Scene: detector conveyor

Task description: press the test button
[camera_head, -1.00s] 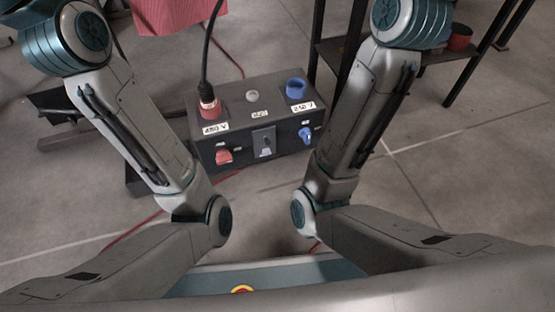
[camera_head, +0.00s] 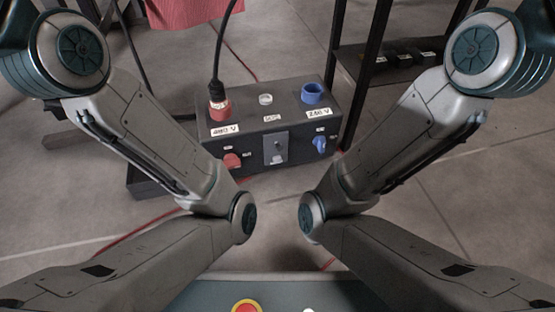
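A dark power box (camera_head: 243,142) stands in the middle of the head view, beyond my two arms. On its top are a red socket with a black plug (camera_head: 219,106) in it, a small pale round part (camera_head: 266,99) and a blue socket (camera_head: 312,93). Its front has a red knob (camera_head: 232,160), a grey plate (camera_head: 276,147) and a blue knob (camera_head: 319,145). I cannot tell which part is the test button. Neither of my grippers is in view.
A black cable (camera_head: 221,50) rises from the plug. A dark shelf frame (camera_head: 385,65) stands behind at the right. A red cloth (camera_head: 185,10) hangs at the top. A red cable (camera_head: 130,236) runs over the grey floor.

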